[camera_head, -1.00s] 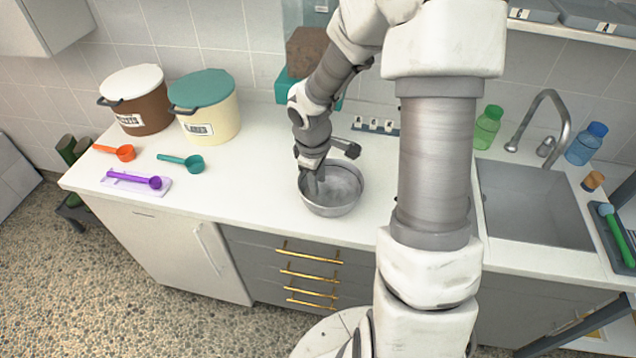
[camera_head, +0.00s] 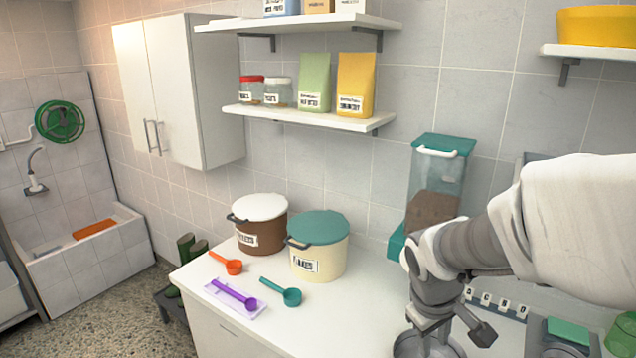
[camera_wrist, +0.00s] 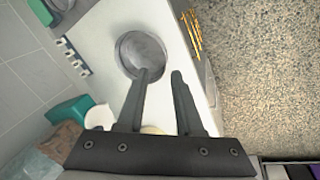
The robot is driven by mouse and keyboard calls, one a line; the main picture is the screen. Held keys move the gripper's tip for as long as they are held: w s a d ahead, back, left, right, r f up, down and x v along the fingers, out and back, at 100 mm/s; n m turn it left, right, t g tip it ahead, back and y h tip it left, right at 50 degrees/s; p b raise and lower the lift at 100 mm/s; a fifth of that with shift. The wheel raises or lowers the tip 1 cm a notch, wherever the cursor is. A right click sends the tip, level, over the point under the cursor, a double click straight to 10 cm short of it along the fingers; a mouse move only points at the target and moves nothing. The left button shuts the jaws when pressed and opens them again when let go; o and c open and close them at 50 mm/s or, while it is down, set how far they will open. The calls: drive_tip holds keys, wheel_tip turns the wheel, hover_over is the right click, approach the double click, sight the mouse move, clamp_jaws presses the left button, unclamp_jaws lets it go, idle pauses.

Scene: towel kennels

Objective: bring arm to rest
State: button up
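My gripper (camera_wrist: 161,74) is open, with a clear gap between its two dark fingers and nothing held. In the wrist view one finger overlaps the rim of a metal bowl (camera_wrist: 130,42) on the white counter (camera_wrist: 182,30). In the head view my gripper (camera_head: 432,328) is low at the right, over or in front of the same bowl (camera_head: 458,349), which the bottom edge cuts off. Whether a finger touches the bowl I cannot tell. My white and grey arm reaches in from the right edge.
A food dispenser (camera_head: 436,180) stands behind my arm. A brown bin (camera_head: 264,235) and a cream bin (camera_head: 318,265) stand left on the counter, with orange (camera_head: 233,267), purple (camera_head: 240,297) and teal (camera_head: 290,297) scoops in front. Shelves (camera_head: 300,117) hang above.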

drive_tip(key=s+a+r+m+t+y, duration=0.2)
drive_tip(key=s+a+r+m+t, duration=0.1)
drive_tip(key=s+r, duration=0.6)
drive_tip(key=s+a+m, duration=0.1)
drive_tip(key=s+a, duration=0.1)
drive_tip(key=s, duration=0.1)
drive_tip(key=shift+s+a+r+m+y+b, duration=0.3)
drive_tip(key=shift+a+m+b, duration=0.05)
drive_tip(key=shift+m, duration=0.05)
drive_tip(key=shift+d, duration=0.15)
